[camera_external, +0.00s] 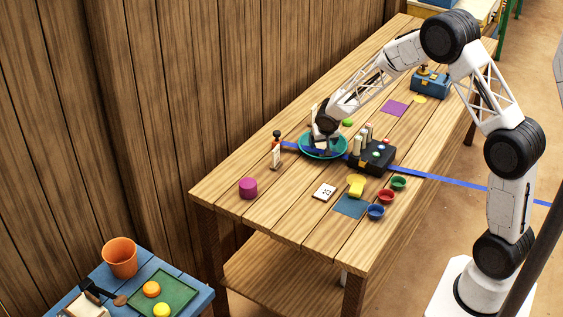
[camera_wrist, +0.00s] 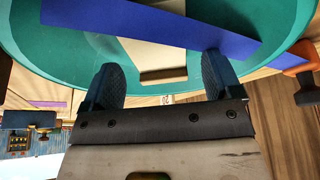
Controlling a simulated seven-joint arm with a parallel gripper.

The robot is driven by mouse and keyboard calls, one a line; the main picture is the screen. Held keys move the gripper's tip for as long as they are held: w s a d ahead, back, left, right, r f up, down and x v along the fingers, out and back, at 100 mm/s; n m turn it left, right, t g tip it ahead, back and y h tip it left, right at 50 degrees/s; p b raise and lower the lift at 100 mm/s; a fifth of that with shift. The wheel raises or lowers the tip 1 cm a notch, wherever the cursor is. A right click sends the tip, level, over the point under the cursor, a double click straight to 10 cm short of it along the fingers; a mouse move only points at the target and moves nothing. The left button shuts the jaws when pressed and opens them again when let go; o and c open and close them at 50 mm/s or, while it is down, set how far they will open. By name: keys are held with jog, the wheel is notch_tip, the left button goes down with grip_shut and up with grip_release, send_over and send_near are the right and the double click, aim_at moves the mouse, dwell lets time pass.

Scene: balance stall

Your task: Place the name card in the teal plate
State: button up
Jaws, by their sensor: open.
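The teal plate (camera_external: 325,155) sits on the long wooden table. My gripper (camera_external: 322,139) is low over it. In the wrist view the plate (camera_wrist: 45,48) fills the upper part. A pale flat piece, which looks like the name card (camera_wrist: 153,62), lies over the plate between my two fingers, partly crossed by a blue band. My gripper (camera_wrist: 162,78) is open, one finger on each side of this piece. I cannot tell whether a finger touches it or whether it rests fully on the plate. My wrist hides most of it in the external view.
A black box with bottles (camera_external: 373,155) stands close right of the plate. A blue strip (camera_external: 430,178) crosses the table.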

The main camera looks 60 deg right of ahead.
aim_at(323, 147)
jog(key=shift+r, duration=0.1)
dwell(0.3)
jog(key=shift+r, duration=3.4)
jog(key=shift+s+a+r, duration=0.15)
jog(key=shift+a+r, duration=0.05)
jog(key=shift+r, duration=0.05)
jog(key=s+a+r+n+y, duration=0.1)
jog(key=s+a+r+n, duration=0.1)
jog(key=s+a+r, duration=0.65)
jog(key=s+a+r+n, duration=0.2)
jog(key=s+a+r, duration=0.4)
jog(key=s+r, duration=0.45)
jog(key=s+a+r+n, duration=0.1)
jog(key=s+a, duration=0.3)
jog(key=s, duration=0.5)
jog(key=s+a+r+n+y, duration=0.1)
jog(key=s+a, duration=0.3)
jog(key=s, duration=0.6)
jog(key=s+a+r+n+y, duration=0.1)
jog(key=s+a, duration=0.3)
jog(key=s, duration=0.5)
jog(key=shift+s+n+g, duration=0.25)
jog(key=shift+n+g, duration=0.05)
jog(key=shift+n, duration=0.6)
